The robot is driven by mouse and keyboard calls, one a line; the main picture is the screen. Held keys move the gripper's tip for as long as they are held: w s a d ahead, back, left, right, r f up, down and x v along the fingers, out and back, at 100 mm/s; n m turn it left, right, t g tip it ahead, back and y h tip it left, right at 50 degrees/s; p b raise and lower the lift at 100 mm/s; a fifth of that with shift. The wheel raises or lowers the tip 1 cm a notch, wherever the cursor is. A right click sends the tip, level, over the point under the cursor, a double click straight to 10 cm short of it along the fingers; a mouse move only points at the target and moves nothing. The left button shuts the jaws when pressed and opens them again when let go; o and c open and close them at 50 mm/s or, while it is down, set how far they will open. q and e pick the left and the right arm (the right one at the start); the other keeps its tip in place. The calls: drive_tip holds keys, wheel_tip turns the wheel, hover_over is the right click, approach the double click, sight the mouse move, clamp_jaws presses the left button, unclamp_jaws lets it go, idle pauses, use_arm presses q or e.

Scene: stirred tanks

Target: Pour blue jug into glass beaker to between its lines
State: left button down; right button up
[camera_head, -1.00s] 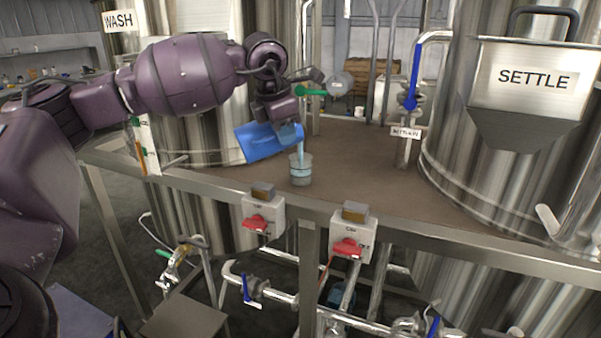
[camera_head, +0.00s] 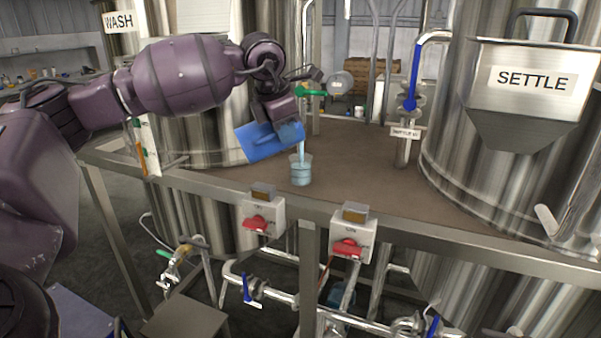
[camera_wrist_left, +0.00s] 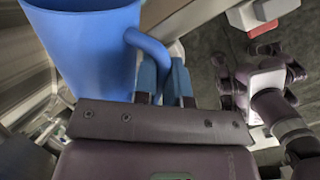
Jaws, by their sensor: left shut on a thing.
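My left gripper (camera_head: 284,112) is shut on the handle of the blue jug (camera_head: 258,143) and holds it tipped steeply, mouth towards the right. A light blue stream (camera_head: 301,146) runs from the jug's lip down into the glass beaker (camera_head: 301,173). The beaker stands upright on the brown deck and has light blue liquid in it. Its lines are too small to read against the level. In the left wrist view the jug (camera_wrist_left: 92,45) fills the upper left, with its handle between the fingers (camera_wrist_left: 165,82). Purple arm parts show at right there; the right gripper's jaws are unclear.
The brown deck (camera_head: 365,160) is clear around the beaker. The WASH tank stands behind at left and the SETTLE tank (camera_head: 520,130) at right. A blue-handled valve pipe (camera_head: 413,80) stands at the back. Two red-switch boxes (camera_head: 264,215) hang on the deck's front rail.

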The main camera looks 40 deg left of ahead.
use_arm(q)
drive_tip(key=shift+s+a+r+t+h+p, duration=0.2)
drive_tip(key=shift+r+t+h, duration=0.15)
drive_tip(key=shift+r+t, duration=0.2)
drive_tip(key=shift+s+a+r+t+h+p, duration=0.15)
drive_tip(key=shift+s+r+t+h, duration=0.15)
drive_tip(key=shift+r+t, duration=0.2)
drive_tip(key=shift+s+a+r+t+h+p, duration=0.15)
drive_tip(key=shift+r+t+h, duration=0.2)
drive_tip(key=shift+r+t, duration=0.2)
use_arm(e)
drive_tip(key=shift+w+r, duration=0.15)
drive_tip(key=shift+r, duration=0.7)
